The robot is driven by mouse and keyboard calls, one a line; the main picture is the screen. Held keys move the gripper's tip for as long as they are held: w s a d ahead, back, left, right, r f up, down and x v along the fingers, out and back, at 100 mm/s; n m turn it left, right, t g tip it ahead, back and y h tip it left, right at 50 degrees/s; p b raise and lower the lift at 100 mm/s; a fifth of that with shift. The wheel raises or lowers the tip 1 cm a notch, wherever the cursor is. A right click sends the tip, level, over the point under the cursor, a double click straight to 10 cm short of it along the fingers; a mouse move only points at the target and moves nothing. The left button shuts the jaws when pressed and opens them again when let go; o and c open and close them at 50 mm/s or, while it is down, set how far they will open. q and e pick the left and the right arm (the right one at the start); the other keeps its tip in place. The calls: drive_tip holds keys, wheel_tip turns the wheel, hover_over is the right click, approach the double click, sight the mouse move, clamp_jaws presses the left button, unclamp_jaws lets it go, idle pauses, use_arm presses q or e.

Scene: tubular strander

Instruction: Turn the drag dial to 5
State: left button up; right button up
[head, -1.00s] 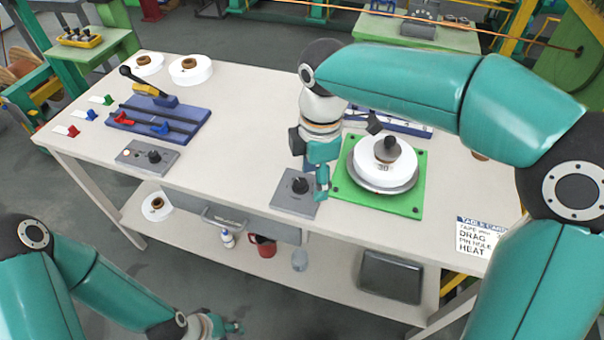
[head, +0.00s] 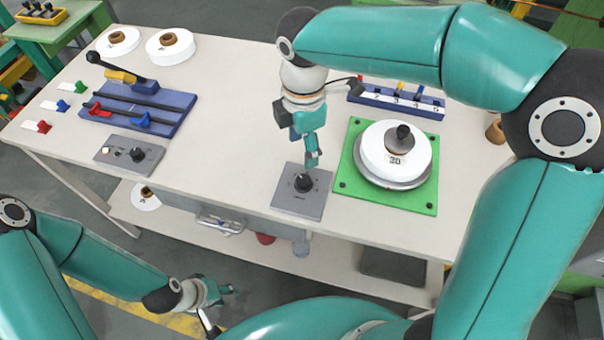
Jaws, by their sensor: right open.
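A black dial knob (head: 304,182) sits on a grey plate (head: 312,207) near the table's front edge, left of the green plate. Its scale marks are too small to read. A second black knob (head: 137,154) sits on another grey plate (head: 117,163) further left, beside a small pale round spot. I cannot read which plate is marked drag. My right gripper (head: 313,160) points down, open, just above and behind the middle knob; its fingers overlap each other in this view. I cannot tell if it touches the knob. My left gripper (head: 229,291) hangs low in front of the table, away from both knobs.
A green plate (head: 352,190) bears a white roll marked 30 (head: 382,162) right of the middle knob. Behind stands a blue numbered rack (head: 425,106). A blue lever fixture (head: 165,113) and white rolls (head: 170,46) are at left. The table between is clear (head: 225,140).

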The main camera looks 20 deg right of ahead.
sight(303, 179)
wheel_tip(303, 179, down, 11)
drive_tip(key=shift+f, duration=0.2)
drive_tip(key=shift+c, duration=0.3)
drive_tip(key=c, duration=1.1)
